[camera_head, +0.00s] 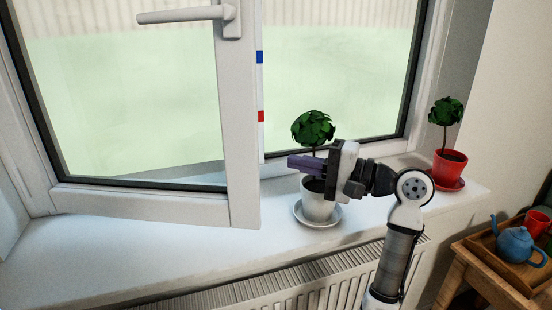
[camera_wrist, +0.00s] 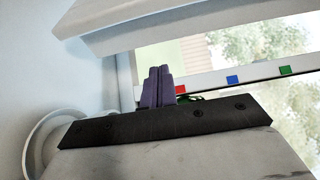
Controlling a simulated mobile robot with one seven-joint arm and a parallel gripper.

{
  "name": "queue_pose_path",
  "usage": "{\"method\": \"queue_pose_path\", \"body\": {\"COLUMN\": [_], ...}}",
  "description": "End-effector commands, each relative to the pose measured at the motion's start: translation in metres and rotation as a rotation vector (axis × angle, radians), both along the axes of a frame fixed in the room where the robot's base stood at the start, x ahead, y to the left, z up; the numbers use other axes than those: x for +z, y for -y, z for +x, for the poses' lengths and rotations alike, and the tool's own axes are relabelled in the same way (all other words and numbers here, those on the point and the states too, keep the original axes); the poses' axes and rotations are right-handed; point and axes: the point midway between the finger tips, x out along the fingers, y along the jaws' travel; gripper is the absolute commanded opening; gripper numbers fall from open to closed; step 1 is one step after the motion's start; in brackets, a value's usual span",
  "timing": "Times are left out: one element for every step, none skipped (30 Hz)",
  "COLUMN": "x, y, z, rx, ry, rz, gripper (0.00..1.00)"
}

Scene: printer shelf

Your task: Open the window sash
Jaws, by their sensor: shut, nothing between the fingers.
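The white window sash (camera_head: 243,150) stands ajar in the head view, swung inward over the sill, with a gap between it and the frame behind. Its handle (camera_head: 180,15) lies horizontal, pointing left. My gripper (camera_head: 291,163) is shut and empty, its purple fingers pointing left, a little to the right of the sash's free edge. I cannot tell whether they touch it. In the wrist view, the shut fingers (camera_wrist: 158,75) point up toward a white bar (camera_wrist: 150,22), likely the sash.
A white pot (camera_head: 317,207) with a round plant stands on a saucer, close below and behind my gripper. A red pot (camera_head: 450,168) stands at the sill's right. The sill (camera_head: 130,250) is clear at left. A teapot (camera_head: 518,243) sits on a wooden table at lower right.

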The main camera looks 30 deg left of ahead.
Motion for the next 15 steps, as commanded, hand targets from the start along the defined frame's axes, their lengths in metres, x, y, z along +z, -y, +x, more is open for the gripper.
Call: {"method": "queue_pose_path", "body": {"x": [0.001,0.001,0.002,0.002,0.002,0.002,0.002,0.002,0.002,0.002,0.002,0.002,0.001,0.001,0.001], "y": [-0.009,-0.015,-0.022,-0.027,-0.033,-0.041,-0.047,-0.052,-0.059,-0.063,-0.068,-0.073,-0.077,-0.080,-0.083], "z": [-0.002,-0.003,-0.004,-0.004,-0.005,-0.006,-0.006,-0.007,-0.007,-0.008,-0.008,-0.009,-0.009,-0.009,-0.010], "rx": [0.005,0.005,0.004,0.004,0.004,0.004,0.004,0.004,0.003,0.003,0.002,0.001,0.002,0.002,0.001], "ry": [0.000,0.000,0.000,0.000,0.000,0.000,0.000,0.001,0.001,0.001,0.002,0.002,0.002,0.002,0.002], "rz": [-0.001,-0.002,-0.001,0.000,-0.001,-0.001,-0.001,-0.001,-0.001,-0.001,0.000,0.000,-0.001,-0.001,-0.001], "gripper": [0.00,0.00,0.00,0.00,0.00,0.00,0.00,0.00,0.00,0.00,0.00,0.00,0.00,0.00,0.00]}}
